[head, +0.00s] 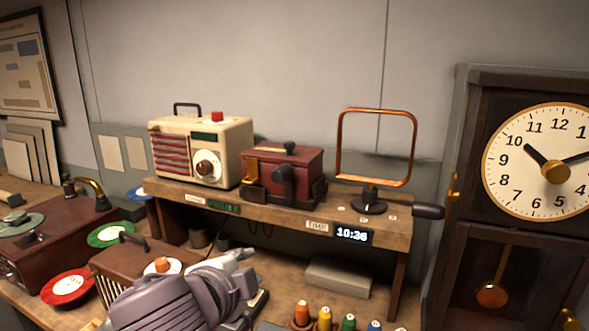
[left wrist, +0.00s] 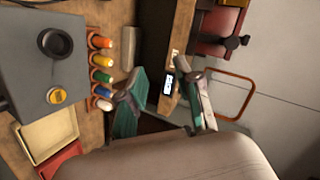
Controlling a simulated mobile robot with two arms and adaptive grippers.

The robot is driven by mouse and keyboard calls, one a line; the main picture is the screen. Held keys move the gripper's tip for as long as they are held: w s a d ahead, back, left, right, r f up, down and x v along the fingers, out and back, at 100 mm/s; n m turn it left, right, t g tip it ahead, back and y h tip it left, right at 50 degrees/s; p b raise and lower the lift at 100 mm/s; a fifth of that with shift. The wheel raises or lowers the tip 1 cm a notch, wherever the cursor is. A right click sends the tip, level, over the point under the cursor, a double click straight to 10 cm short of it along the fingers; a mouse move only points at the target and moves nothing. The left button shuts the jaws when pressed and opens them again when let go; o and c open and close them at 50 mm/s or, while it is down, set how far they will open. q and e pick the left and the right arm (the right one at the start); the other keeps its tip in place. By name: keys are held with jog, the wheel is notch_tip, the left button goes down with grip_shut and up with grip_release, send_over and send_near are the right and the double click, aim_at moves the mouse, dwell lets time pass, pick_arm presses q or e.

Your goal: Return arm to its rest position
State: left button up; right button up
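My left gripper (head: 252,275) is in the lower middle of the head view, with its grey-purple arm coming in from the bottom left. It is over the workbench, in front of the raised shelf (head: 280,207). In the left wrist view its two fingers (left wrist: 165,100) stand wide apart with teal inner pads. Nothing is held between them. My right arm and gripper show in neither view.
On the shelf stand a cream radio (head: 205,150), a dark red box (head: 284,175) and a copper loop frame (head: 338,150). Several colored spools (head: 325,318) stand near the front. A brown case (head: 140,258) is at left; a tall clock (head: 470,200) is at right.

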pick_arm(q)
jog(key=s+a+f+n+g, duration=0.2)
jog(key=s+f+n, duration=0.2)
jog(key=f, duration=0.6)
jog(key=s+a+f+n+g, duration=0.2)
jog(key=s+f+n, duration=0.15)
jog(key=f, duration=0.75)
jog(key=s+a+f+n+g+y, duration=0.3)
jog(key=s+a+f+n+g, duration=0.35)
jog(key=s+f, duration=0.85)
jog(key=s+a+f+b, duration=0.1)
jog(key=s+f+b, duration=0.1)
jog(key=f, duration=1.4)
jog(key=s+a+f+b, duration=0.1)
jog(key=a+f+b, duration=0.15)
jog(key=f, duration=1.35)
jog(key=s+a+f+g+b, duration=0.1)
jog(key=s+f+b, duration=0.3)
jog(key=s+f, duration=1.2)
notch_tip(320, 180, down, 2)
jog(key=shift+a+f, duration=0.1)
jog(key=shift+a, duration=0.4)
